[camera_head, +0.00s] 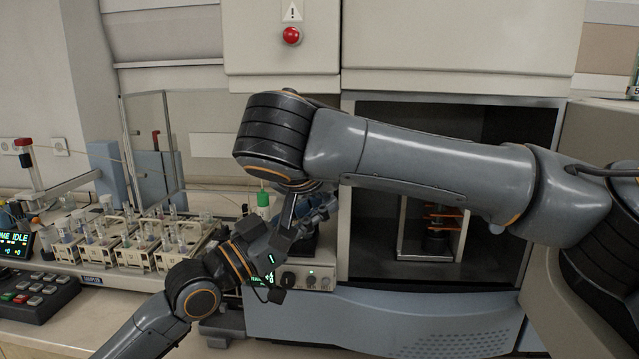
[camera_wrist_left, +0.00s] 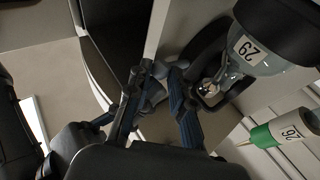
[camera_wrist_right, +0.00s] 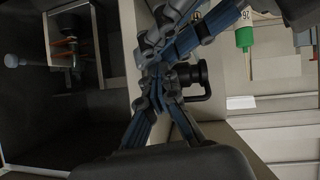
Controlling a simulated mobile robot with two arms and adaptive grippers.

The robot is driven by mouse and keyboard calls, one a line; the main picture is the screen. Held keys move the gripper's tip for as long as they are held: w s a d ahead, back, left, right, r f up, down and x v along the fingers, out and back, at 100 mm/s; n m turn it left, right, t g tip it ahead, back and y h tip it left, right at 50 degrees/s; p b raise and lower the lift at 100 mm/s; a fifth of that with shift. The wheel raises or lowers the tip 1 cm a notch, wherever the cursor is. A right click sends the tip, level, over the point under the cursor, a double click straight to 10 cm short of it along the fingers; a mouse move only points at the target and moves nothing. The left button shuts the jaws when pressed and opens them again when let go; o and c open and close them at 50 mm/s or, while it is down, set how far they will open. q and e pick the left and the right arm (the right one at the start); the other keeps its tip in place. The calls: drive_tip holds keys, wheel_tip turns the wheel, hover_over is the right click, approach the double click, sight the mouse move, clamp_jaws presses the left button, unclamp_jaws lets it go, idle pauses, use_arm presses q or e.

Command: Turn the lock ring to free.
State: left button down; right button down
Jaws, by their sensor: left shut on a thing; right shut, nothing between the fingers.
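My left gripper (camera_head: 318,212) is by the front of the instrument, just left of the open chamber. In the left wrist view its fingers (camera_wrist_left: 158,74) are closed around a small grey part, mostly hidden; I cannot tell whether it is the lock ring. My right gripper (camera_wrist_right: 157,78) is shut and empty, very close to the left fingers. A black round fitting (camera_wrist_right: 188,74) with a loop-like handle shows just beyond the right fingertips; I cannot tell whether this is the lock ring. In the head view my right arm hides most of this spot.
The open chamber (camera_head: 380,256) holds a stand with orange coils (camera_head: 441,211). Racks of vials (camera_head: 130,255) stand at left. A red button (camera_head: 291,36) is above.

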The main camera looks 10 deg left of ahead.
use_arm(q)
drive_tip(key=c, duration=1.5)
unclamp_jaws()
drive_tip(key=shift+a+r, duration=0.2)
drive_tip(key=shift+r, duration=0.45)
drive_tip(key=o, duration=0.4)
drive_tip(key=shift+d, duration=0.15)
drive_tip(key=shift+c, duration=0.2)
drive_tip(key=shift+w+d, duration=0.1)
use_arm(e)
drive_tip(key=shift+w+d+f+g, duration=0.15)
drive_tip(key=shift+d+f+g, duration=0.2)
drive_tip(key=shift+f, duration=0.15)
use_arm(q)
drive_tip(key=shift+f, duration=0.15)
